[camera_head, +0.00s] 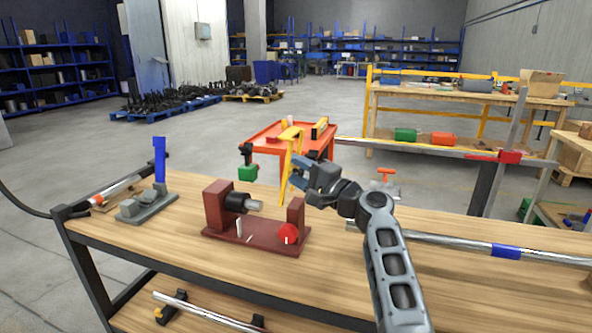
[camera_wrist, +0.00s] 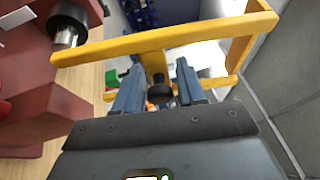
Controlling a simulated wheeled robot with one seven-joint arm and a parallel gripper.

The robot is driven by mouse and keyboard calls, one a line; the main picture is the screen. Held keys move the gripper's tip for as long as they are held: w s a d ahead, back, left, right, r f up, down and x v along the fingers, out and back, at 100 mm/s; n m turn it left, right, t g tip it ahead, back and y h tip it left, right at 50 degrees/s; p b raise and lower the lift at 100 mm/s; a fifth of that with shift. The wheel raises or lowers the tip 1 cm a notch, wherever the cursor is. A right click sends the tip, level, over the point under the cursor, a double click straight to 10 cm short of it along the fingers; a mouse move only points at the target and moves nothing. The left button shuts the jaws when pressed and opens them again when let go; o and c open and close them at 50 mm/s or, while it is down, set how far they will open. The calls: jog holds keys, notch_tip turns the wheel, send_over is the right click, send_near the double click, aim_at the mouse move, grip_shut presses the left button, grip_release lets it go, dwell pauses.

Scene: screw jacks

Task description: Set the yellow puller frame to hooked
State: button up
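The yellow puller frame (camera_head: 289,152) stands upright behind the red machine in the head view. In the wrist view its long yellow bar (camera_wrist: 160,40) crosses the upper picture, with a side bar at the right and a lower bar partly hidden behind the fingers. The bar's left end lies near the metal spindle (camera_wrist: 68,25); I cannot tell whether they touch. My gripper (camera_head: 298,172) is at the frame. In the wrist view its two fingers (camera_wrist: 158,75) are on either side of a black knob-like handle (camera_wrist: 158,88) below the long bar and appear shut on it.
The dark red machine (camera_head: 262,240) has a black-and-steel spindle and a red disc. A grey fixture with a blue lever (camera_head: 159,160) stands at left. A red valve handle (camera_head: 386,174) and a steel pipe with a blue band (camera_head: 506,250) are at right.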

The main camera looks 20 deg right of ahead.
grip_shut()
jog(key=shift+r, duration=0.1)
dwell(0.4)
